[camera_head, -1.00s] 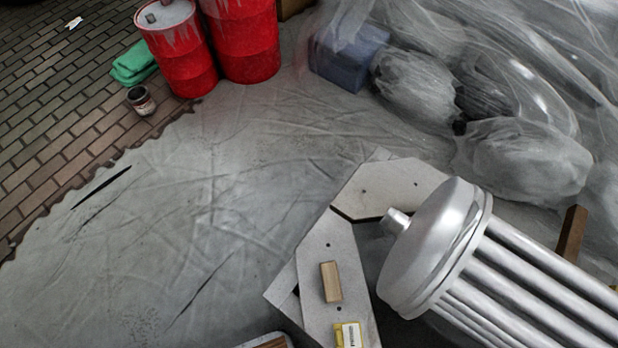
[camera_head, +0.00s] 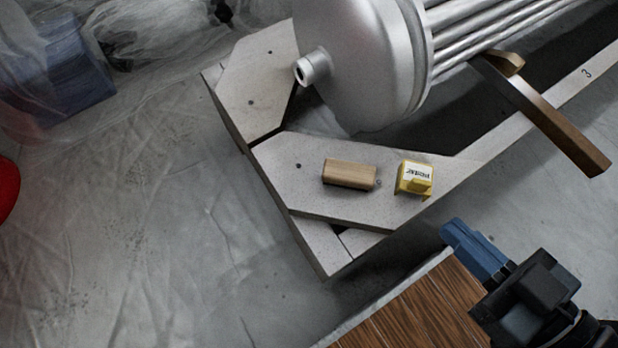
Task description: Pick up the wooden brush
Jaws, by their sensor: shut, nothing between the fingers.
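A pale wooden block (camera_head: 350,174), the likeliest match for the wooden brush, lies on a grey board in the head view. No bristles show on it, so I cannot be sure. My gripper (camera_head: 462,236) is at the lower right, with blue fingers and a black body. It is shut and empty, apart from the block and below and right of it in the picture.
A yellow box (camera_head: 415,179) sits just right of the block. The grey frame board (camera_head: 310,205) bears both. A large metal cylinder (camera_head: 362,62) and a dark wooden bar (camera_head: 545,118) lie behind. A wood-topped surface (camera_head: 425,310) is at the bottom.

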